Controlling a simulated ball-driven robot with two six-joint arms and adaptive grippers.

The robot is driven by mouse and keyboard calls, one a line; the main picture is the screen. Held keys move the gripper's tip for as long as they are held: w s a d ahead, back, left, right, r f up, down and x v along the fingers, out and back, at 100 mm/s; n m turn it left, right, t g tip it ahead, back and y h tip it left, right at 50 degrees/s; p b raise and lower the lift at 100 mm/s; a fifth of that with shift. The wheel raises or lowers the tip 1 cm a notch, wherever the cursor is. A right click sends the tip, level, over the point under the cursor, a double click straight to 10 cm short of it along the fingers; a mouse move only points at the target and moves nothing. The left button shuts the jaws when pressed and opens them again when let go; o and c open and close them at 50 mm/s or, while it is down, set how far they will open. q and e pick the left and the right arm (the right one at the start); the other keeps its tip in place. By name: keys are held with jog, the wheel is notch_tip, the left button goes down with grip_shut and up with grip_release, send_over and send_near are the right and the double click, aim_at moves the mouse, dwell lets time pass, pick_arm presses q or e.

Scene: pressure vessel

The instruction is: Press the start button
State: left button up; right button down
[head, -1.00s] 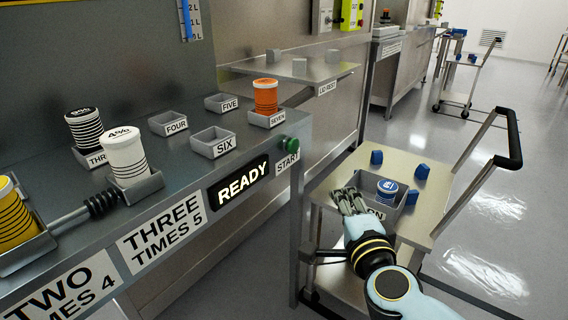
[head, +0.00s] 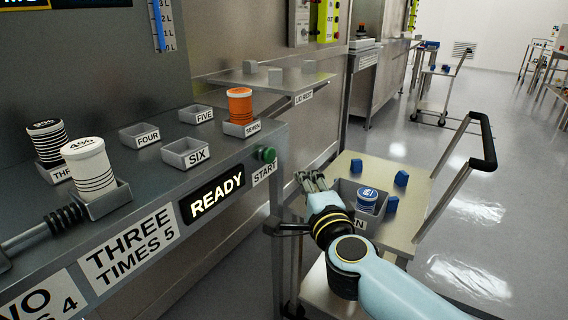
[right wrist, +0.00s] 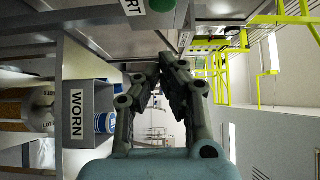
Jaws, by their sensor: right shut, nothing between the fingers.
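The green start button (head: 267,154) sits on the front edge of the steel bench, above the START label (head: 264,173). It also shows at the top of the right wrist view (right wrist: 162,5), partly cut off. My right gripper (head: 312,178) is shut and empty, to the right of the button and a little lower in the head view, apart from it. In the right wrist view its fingertips (right wrist: 168,62) meet below the button in the picture. The lit READY sign (head: 217,195) is left of the button.
A cart (head: 408,222) stands right of the bench, with a grey WORN bin (right wrist: 92,110) holding a blue-and-white canister (head: 367,200). Blue blocks lie on it. An orange canister (head: 240,105) stands in holder SEVEN.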

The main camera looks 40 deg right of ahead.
aim_at(271, 156)
pick_arm(q)
jog(key=shift+s+a+f+b, duration=0.15)
jog(key=shift+a+f+b, duration=0.25)
jog(key=shift+f+b, duration=0.15)
pick_arm(e)
jog(key=w, duration=0.8)
jog(key=shift+w+d, duration=0.25)
jog(key=shift+w, duration=0.1)
